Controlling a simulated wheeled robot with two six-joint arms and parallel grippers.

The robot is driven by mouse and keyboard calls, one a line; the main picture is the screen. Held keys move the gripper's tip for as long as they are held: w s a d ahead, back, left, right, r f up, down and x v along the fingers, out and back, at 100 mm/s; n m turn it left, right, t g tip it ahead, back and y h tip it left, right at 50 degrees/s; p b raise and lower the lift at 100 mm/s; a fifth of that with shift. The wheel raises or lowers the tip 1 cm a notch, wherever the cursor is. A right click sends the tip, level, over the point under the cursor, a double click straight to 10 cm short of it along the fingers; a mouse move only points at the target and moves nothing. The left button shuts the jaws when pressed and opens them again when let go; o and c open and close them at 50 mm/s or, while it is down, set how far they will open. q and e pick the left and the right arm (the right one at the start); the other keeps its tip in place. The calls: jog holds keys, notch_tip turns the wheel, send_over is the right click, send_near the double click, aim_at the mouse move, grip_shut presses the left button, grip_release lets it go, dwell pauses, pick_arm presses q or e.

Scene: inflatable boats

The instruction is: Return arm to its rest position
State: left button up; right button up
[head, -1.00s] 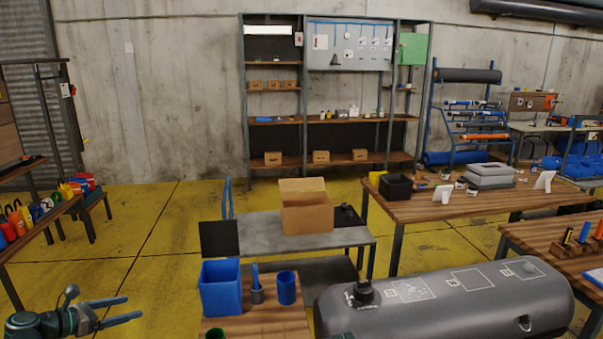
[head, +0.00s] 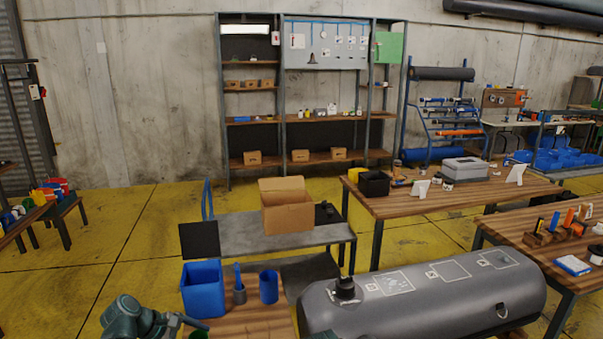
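My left arm shows at the lower left of the head view, with my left gripper (head: 188,324) beside the near-left corner of the small wooden table (head: 255,320). No held object shows.
A grey inflatable boat tube (head: 425,295) lies right of the small table. A blue cup (head: 268,287) stands near the bin. Behind is a grey cart (head: 240,236) with an open cardboard box (head: 287,205). Wooden workbenches (head: 450,200) stand right. Yellow floor (head: 110,235) is free at left.

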pick_arm(q)
jog(key=s+d+f+m+g+y, duration=0.2)
jog(key=s+d+m+y, duration=0.2)
jog(key=s+d+m, duration=0.3)
jog(key=s+d+f+m+g+y, duration=0.2)
jog(key=s+d+m, duration=0.5)
jog(key=d+m, duration=0.7)
jog(key=f+y, duration=0.1)
jog(key=y, duration=0.1)
jog(key=shift+s+y, duration=0.3)
jog(key=shift+s, duration=0.1)
jog(key=shift+d+f, duration=0.1)
